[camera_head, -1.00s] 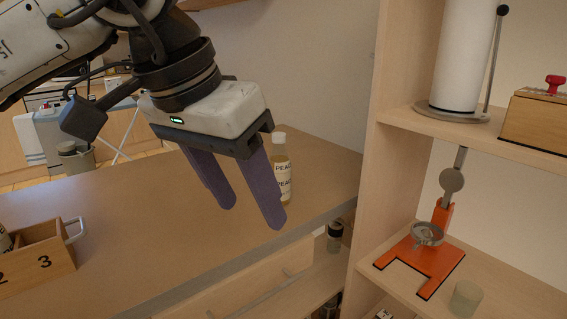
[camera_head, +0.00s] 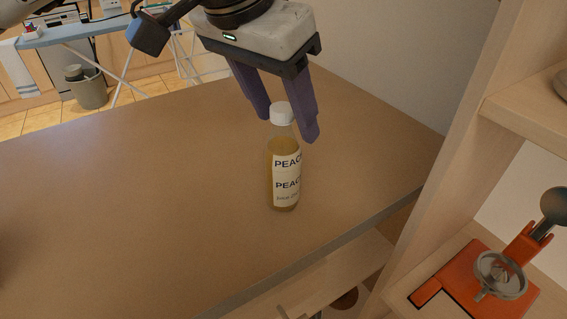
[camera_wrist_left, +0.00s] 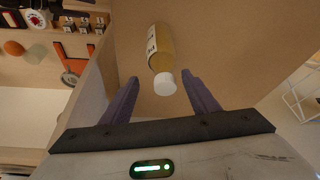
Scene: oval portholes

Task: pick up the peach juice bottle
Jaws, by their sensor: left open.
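The peach juice bottle (camera_head: 284,172) stands upright on the brown tabletop, with a white cap and a white label over yellowish juice. My left gripper (camera_head: 290,126) is open and empty, with its purple fingers at about the height of the bottle's cap. In the head view the cap shows in front of the gap between the fingers. In the left wrist view the bottle (camera_wrist_left: 160,52) lies ahead of the open fingers (camera_wrist_left: 163,85), its cap near the line between their tips. My right gripper is out of view.
The tabletop (camera_head: 130,200) is clear around the bottle. A wall stands behind it. At the right is a wooden shelf unit (camera_head: 420,225) holding an orange stand with a grey ring (camera_head: 475,285). A bin (camera_head: 88,90) stands on the floor beyond the table.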

